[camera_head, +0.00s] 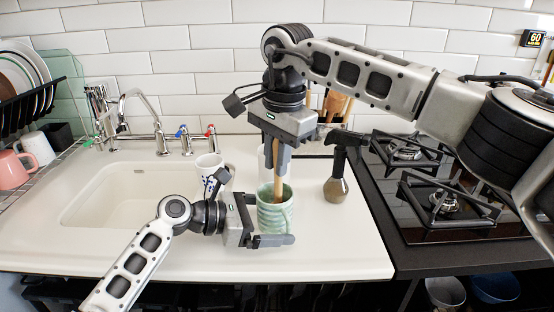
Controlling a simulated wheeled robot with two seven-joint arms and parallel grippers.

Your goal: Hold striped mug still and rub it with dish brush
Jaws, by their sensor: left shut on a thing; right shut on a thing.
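The striped mug (273,218) is pale green with horizontal bands and stands upright on the white counter, in front of the sink's right end. My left gripper (268,223) is shut on it from the left, with one finger along its near side. The dish brush (277,188) is held upright, its wooden handle rising out of the mug's mouth. My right gripper (278,158) is shut on the brush handle above the mug and points down. The brush's lower end is hidden inside the mug.
A white and blue mug (209,166) stands behind my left gripper. A dark-topped bottle-like object (336,188) stands right of the striped mug. The sink (120,190) is at left, the gas hob (440,205) at right. The counter's front strip is clear.

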